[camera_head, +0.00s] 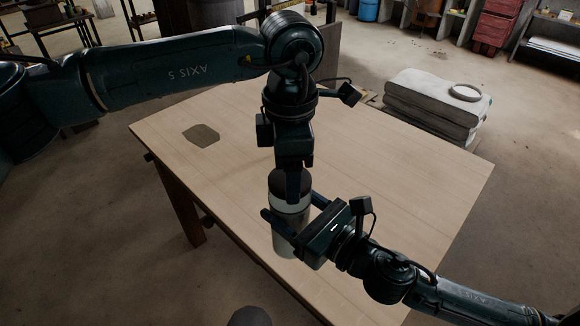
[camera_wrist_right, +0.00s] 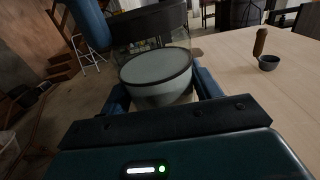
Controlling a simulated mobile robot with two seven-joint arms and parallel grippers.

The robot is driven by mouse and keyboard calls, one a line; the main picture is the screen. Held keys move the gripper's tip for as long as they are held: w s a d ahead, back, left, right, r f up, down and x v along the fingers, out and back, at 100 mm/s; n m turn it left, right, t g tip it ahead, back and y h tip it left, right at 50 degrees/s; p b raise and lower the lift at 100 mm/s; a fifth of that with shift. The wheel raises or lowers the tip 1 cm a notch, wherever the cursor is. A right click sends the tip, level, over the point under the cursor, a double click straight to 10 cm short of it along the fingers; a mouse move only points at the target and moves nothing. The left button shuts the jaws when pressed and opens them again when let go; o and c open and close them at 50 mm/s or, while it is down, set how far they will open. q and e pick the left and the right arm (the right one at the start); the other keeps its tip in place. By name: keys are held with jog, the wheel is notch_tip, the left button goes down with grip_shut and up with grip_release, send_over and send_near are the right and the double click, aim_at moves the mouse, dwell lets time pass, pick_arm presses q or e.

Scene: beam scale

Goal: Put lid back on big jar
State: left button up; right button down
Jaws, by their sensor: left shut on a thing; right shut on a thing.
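The big jar (camera_head: 284,243) stands upright near the table's front edge. It looks like clear glass with pale contents, which also show in the right wrist view (camera_wrist_right: 155,68). My right gripper (camera_head: 296,216) is shut around the jar's body from the right. A dark round lid (camera_head: 289,187) is at the top of the jar, and it also shows in the right wrist view (camera_wrist_right: 150,24). My left gripper (camera_head: 293,186) points down from above and is shut on the lid. I cannot tell whether the lid is seated on the rim or slightly above it.
The wooden table (camera_head: 400,180) is mostly clear. A dark flat patch (camera_head: 201,135) lies at its left. Stacked pale sacks (camera_head: 430,105) are behind the table.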

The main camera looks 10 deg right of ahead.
pick_arm(q)
jog(key=m, duration=0.6)
jog(key=o, duration=1.1)
jog(key=shift+r, duration=2.3)
jog(key=shift+c, duration=0.4)
jog(key=n, duration=0.3)
jog(key=shift+r, duration=0.4)
jog(key=n, duration=0.2)
jog(key=r+n, duration=0.1)
jog(key=n, duration=0.3)
jog(key=r+n, duration=0.1)
jog(key=n, duration=0.4)
jog(key=shift+r, duration=0.3)
